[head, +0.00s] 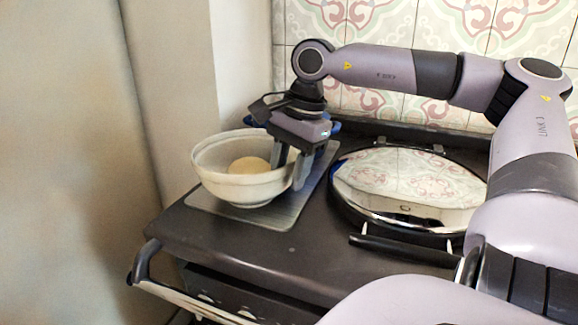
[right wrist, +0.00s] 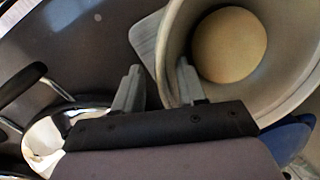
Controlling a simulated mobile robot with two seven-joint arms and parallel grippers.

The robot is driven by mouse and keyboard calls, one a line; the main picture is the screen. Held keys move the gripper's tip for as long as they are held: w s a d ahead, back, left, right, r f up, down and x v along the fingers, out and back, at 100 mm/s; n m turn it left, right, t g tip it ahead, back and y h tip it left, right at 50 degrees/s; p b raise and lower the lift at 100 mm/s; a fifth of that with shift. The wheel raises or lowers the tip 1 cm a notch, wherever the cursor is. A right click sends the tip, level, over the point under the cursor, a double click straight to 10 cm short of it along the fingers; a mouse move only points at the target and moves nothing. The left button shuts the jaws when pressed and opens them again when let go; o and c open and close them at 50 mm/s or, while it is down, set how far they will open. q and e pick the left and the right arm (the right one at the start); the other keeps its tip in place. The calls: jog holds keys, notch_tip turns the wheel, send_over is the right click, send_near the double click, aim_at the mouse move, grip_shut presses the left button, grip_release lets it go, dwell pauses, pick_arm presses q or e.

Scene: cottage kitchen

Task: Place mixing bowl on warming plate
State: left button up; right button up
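The mixing bowl (head: 222,183) is cream-coloured, upright, with a round tan ball of dough or similar (head: 249,166) inside. It stands on the flat grey warming plate (head: 283,214) at the left of the dark stove top. My right gripper (head: 289,172) points down at the bowl's right rim, one finger inside and one outside. In the right wrist view the gripper (right wrist: 158,88) has its fingers apart on either side of the bowl wall (right wrist: 172,50), with a gap visible beside the outer finger. My left gripper is not in view.
A round shiny hob lid (head: 408,185) with a dark handle sits right of the plate. A blue object (head: 333,126) is partly hidden behind my right gripper. A rail (head: 190,299) runs along the stove's front. The tiled wall closes off the back.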

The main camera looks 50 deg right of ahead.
jog(key=shift+r, duration=0.1)
jog(key=p+v, duration=0.1)
jog(key=v, duration=1)
jog(key=shift+r, duration=0.4)
